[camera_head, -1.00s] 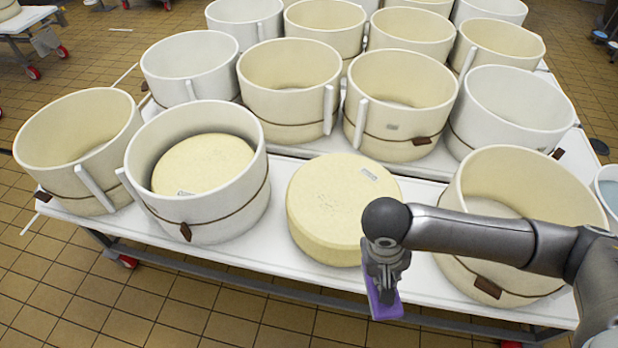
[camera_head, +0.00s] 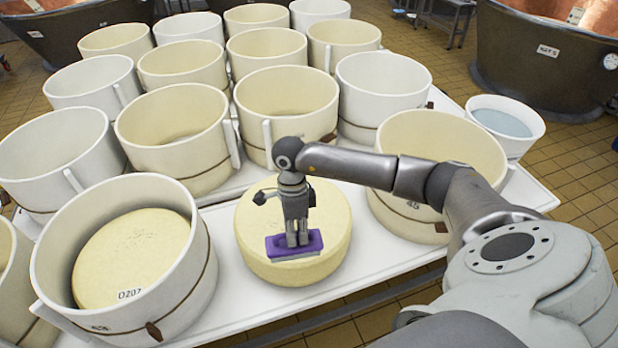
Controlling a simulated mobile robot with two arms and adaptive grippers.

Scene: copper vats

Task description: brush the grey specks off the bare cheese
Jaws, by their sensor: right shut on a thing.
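The bare cheese (camera_head: 330,232) is a pale yellow wheel on the white table, between a hoop with a cheese inside and an empty cream hoop. My right gripper (camera_head: 297,240) is shut on a purple brush (camera_head: 277,246). It holds the brush low over the near part of the cheese's top; I cannot tell for certain whether the brush touches it. The gripper and arm hide part of the top. No grey specks can be made out at this size. My left gripper is not in view.
A white hoop (camera_head: 196,265) around another cheese (camera_head: 133,255) stands close to the left. An empty cream hoop (camera_head: 405,222) stands to the right. Several hoops fill the table behind. A bucket of pale liquid (camera_head: 503,122) is at the right. The white table (camera_head: 230,313) is bare in front.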

